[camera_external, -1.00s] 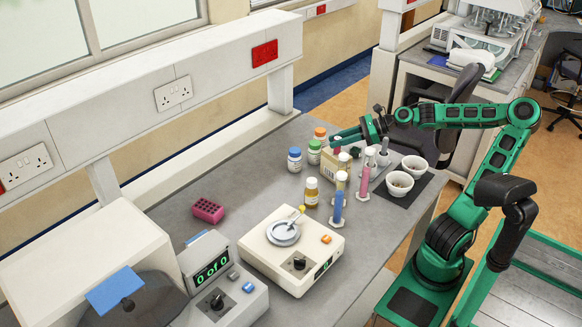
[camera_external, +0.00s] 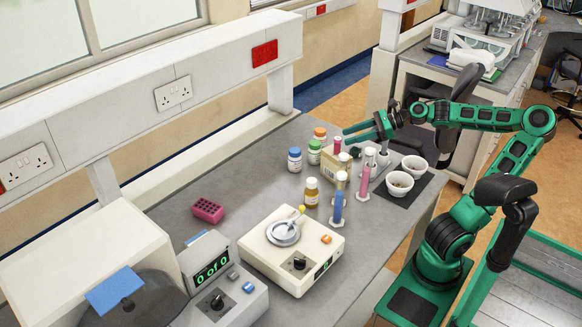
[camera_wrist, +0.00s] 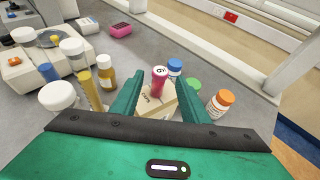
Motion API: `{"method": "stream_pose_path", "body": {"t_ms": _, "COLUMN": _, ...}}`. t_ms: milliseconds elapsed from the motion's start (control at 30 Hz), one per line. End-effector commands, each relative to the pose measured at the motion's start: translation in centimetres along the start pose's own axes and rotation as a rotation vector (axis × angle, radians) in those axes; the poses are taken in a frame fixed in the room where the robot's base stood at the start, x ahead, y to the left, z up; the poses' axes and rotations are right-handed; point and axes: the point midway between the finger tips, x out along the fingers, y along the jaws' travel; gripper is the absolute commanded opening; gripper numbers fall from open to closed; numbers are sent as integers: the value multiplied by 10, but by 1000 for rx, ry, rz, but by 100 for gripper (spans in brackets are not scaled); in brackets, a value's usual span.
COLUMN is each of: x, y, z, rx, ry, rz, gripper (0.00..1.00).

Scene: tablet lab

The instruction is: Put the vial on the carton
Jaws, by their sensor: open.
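The vial (camera_external: 337,145), small and pinkish-red, stands upright on top of the carton (camera_external: 336,165), a tan box among the bottles. In the wrist view the vial (camera_wrist: 158,78) shows its pale round top and rests on the carton (camera_wrist: 153,104). My gripper (camera_external: 349,134) is open, just right of the vial in the external view. In the wrist view its two green fingers (camera_wrist: 160,84) lie on either side of the vial with gaps, not gripping it. The fingers hide parts of the carton's sides.
Blue-, green- and orange-capped bottles (camera_external: 295,160) stand left of and behind the carton. An amber bottle (camera_external: 311,192) and several tubes with coloured contents stand in front and to the right. White bowls (camera_external: 414,166) are on the right. Open bench lies at left, around the pink rack (camera_external: 208,210).

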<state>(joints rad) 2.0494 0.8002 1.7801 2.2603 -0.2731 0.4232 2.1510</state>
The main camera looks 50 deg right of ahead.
Motion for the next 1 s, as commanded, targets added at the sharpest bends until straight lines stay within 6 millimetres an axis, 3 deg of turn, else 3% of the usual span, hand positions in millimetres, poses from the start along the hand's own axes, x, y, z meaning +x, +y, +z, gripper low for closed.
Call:
{"method": "stream_pose_path", "body": {"t_ms": 200, "x": -35, "y": -1, "z": 0, "rx": 1, "ry": -2, "rz": -4, "gripper": 41}}
{"method": "stream_pose_path", "body": {"t_ms": 400, "x": -57, "y": -1, "z": 0, "rx": 0, "ry": -2, "rz": -2, "gripper": 41}}
{"method": "stream_pose_path", "body": {"t_ms": 1000, "x": -65, "y": 0, "z": 0, "rx": 0, "ry": -1, "rz": 1, "gripper": 41}}
